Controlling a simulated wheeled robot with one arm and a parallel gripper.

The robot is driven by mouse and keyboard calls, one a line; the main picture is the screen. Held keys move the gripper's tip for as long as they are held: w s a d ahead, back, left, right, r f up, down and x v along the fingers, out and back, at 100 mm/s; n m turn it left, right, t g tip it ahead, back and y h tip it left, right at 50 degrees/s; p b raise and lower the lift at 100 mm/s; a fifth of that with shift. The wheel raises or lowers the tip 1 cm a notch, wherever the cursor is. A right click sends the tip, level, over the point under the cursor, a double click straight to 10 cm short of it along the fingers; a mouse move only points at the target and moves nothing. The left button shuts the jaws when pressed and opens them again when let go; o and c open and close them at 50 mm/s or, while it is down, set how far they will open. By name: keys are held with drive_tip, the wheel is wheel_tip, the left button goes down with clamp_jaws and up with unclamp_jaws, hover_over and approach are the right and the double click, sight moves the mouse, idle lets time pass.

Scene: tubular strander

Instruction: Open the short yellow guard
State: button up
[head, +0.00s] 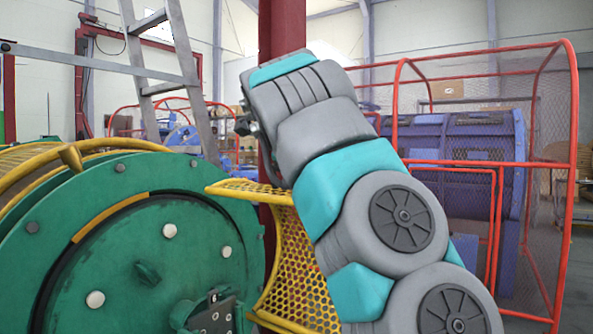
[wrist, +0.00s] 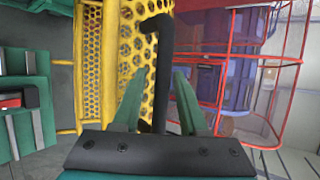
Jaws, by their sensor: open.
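The short yellow guard (head: 303,262) is a curved perforated sheet with a yellow frame. It stands beside the green drum in the head view, partly hidden behind my arm. In the wrist view the yellow mesh (wrist: 129,50) fills the upper middle. A black bar handle (wrist: 158,60) with a bent top stands in front of the mesh. My gripper (wrist: 162,75) is open, with one green finger on each side of the handle. I cannot tell whether either finger touches it. In the head view my arm hides the gripper's fingers.
A large green drum (head: 150,230) stands at left. A red mesh cage (head: 485,165) around blue machinery (head: 455,140) stands at right. A metal ladder (head: 150,65) and a dark red column (head: 280,30) rise behind. Grey floor shows at the wrist view's lower right.

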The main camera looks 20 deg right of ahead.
drive_tip(key=shift+f, duration=0.1)
drive_tip(key=v, duration=0.8)
idle(0.4)
